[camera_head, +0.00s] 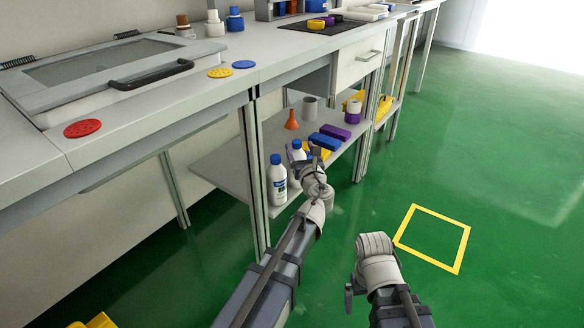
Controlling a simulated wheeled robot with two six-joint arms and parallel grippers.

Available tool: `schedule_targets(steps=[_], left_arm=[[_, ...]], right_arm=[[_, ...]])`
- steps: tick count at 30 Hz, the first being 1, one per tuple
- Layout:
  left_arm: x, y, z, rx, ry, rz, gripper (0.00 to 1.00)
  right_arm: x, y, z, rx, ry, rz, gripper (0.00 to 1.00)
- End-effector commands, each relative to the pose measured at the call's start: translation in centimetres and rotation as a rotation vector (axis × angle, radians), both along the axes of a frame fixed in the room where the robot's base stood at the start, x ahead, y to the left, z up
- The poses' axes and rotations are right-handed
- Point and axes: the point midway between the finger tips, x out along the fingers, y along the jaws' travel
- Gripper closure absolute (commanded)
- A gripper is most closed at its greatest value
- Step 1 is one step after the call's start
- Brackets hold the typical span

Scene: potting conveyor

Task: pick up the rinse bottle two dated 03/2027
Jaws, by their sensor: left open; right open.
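Two white bottles with blue caps stand upright on the lower shelf: a nearer one (277,184) at the shelf's front left, and another (297,152) behind it to the right. Their blue labels are too small to read, so I cannot tell which bears 03/2027. My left gripper (317,160) is open, just right of the farther bottle, and my wrist covers part of that area. I cannot tell whether it touches the bottle. My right gripper (352,285) is open and empty over the green floor, away from the bottles.
The lower shelf (225,172) also holds an orange funnel (291,120), a grey cup (309,108), blue and purple blocks (334,131) and a purple-white roll (353,111). A bench post (252,175) stands left of the bottles. The floor at right is clear, with a yellow square outline (462,246).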

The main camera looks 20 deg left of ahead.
Motion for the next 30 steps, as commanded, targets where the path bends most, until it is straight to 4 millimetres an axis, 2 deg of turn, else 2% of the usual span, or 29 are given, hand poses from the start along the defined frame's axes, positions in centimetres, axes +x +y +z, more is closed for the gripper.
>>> schedule_targets(steps=[3,11,17,21,29,30], left_arm=[[1.4,0.6,-0.1,0.0,0.0,0.0,0.26],[2.0,1.1,-0.3,0.0,0.0,0.001,0.26],[4.2,2.4,-1.2,0.0,0.0,0.001,0.26],[5.9,3.3,-1.0,0.0,0.0,0.0,0.26],[6.0,3.5,-1.0,0.0,0.0,-0.001,0.26],[6.0,3.5,-1.0,0.0,0.0,-0.001,0.31]], right_arm=[[0.0,0.0,-0.1,0.0,0.0,0.0,0.0],[0.0,0.0,-0.3,0.0,0.0,0.0,0.0],[0.0,0.0,-1.2,0.0,0.0,0.0,0.0],[0.0,0.0,-1.0,0.0,0.0,0.0,0.0],[0.0,0.0,-1.0,0.0,0.0,0.0,0.0],[0.0,0.0,-1.0,0.0,0.0,0.0,0.0]])
